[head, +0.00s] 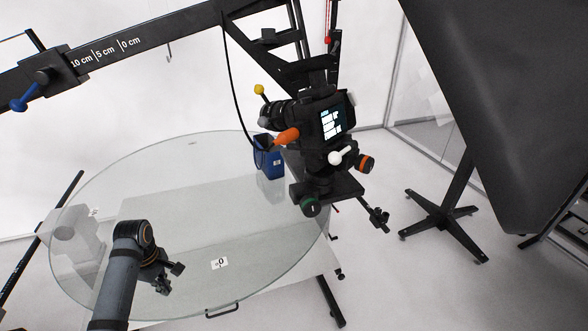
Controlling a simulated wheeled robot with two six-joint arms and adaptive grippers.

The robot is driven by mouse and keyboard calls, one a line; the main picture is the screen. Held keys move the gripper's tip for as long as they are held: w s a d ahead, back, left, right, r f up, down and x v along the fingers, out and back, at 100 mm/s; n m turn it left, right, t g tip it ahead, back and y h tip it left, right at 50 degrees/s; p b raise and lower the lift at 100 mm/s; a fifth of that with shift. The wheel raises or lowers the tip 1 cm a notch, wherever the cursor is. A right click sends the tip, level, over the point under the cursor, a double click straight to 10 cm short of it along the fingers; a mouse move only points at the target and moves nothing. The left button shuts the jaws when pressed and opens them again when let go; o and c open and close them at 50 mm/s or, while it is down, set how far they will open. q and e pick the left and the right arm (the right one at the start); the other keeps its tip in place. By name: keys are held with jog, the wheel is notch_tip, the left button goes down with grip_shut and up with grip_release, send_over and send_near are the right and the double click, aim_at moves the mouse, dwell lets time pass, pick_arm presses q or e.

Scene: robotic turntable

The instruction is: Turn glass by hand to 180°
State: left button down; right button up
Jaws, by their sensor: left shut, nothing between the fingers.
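The round glass plate (130,180) of the turntable fills the left and middle of the head view. A small white label marked 0 (219,263) is on the glass near its front edge. A dark handle (222,311) shows at the front rim, below the label. My left gripper (164,281) is over the front left part of the glass, to the left of the label. It is shut and empty. I cannot tell whether it touches the glass. My right gripper is not in view.
A large black panel (500,100) and a black stand (440,215) are at the right.

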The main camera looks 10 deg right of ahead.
aim_at(143, 296)
pick_arm(q)
jog(key=shift+f, duration=0.95)
dwell(0.6)
jog(key=shift+a, duration=0.1)
jog(key=shift+a+r, duration=0.1)
jog(key=shift+a, duration=0.3)
jog(key=shift+a+p, duration=0.75)
jog(key=shift+a, duration=0.65)
jog(key=shift+a+p, duration=0.4)
jog(key=shift+a, duration=0.3)
jog(key=shift+a+f, duration=0.2)
jog(key=shift+a, duration=0.3)
jog(key=shift+a+f, duration=0.15)
jog(key=shift+a, duration=0.35)
jog(key=shift+a+r, duration=0.1)
jog(key=shift+a, duration=0.05)
